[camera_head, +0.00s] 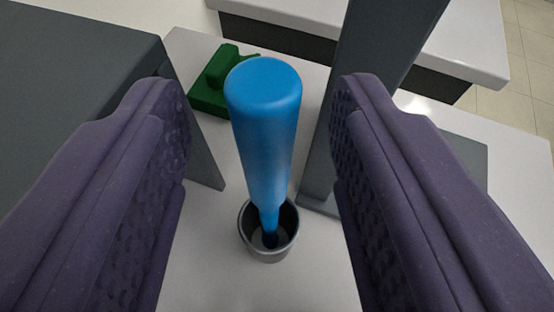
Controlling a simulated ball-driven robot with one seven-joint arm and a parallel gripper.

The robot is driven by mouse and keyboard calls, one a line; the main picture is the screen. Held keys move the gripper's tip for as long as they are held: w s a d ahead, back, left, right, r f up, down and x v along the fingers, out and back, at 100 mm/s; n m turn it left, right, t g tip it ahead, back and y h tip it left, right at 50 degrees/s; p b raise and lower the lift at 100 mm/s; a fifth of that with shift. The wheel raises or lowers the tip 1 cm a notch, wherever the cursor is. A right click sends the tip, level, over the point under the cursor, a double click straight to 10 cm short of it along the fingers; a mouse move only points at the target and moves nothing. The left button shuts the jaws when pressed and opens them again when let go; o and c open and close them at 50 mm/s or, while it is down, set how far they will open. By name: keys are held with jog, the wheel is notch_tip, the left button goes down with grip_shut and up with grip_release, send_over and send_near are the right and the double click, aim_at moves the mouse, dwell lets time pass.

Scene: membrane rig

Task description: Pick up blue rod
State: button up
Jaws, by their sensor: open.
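The blue rod (264,135) stands upright in a small grey metal cup (270,250). Its thick rounded top faces the camera and its narrow lower end goes down inside the cup. My gripper (262,110) is open, with one purple padded finger on each side of the rod. There is a visible gap between the rod and each finger, and nothing is held.
A green block-like object (212,90) lies on the white table (225,245) behind the rod. A dark grey box (80,85) stands at left. A grey upright post on a base (365,70) stands close at right. Another white-topped bench (470,45) is at the back.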

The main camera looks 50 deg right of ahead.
jog(key=b+x, duration=0.1)
jog(key=x, duration=0.2)
jog(key=shift+w+d, duration=0.2)
jog(key=shift+d, duration=0.15)
jog(key=shift+s+a+r, duration=0.1)
grip_shut()
jog(key=shift+r, duration=0.1)
notch_tip(320, 180, up, 12)
jog(key=p, duration=0.5)
jog(key=s+a+p, duration=0.3)
jog(key=s+a, duration=0.8)
jog(key=a, duration=0.2)
jog(key=shift+s+a+p, duration=0.3)
jog(key=shift+s+a, duration=0.05)
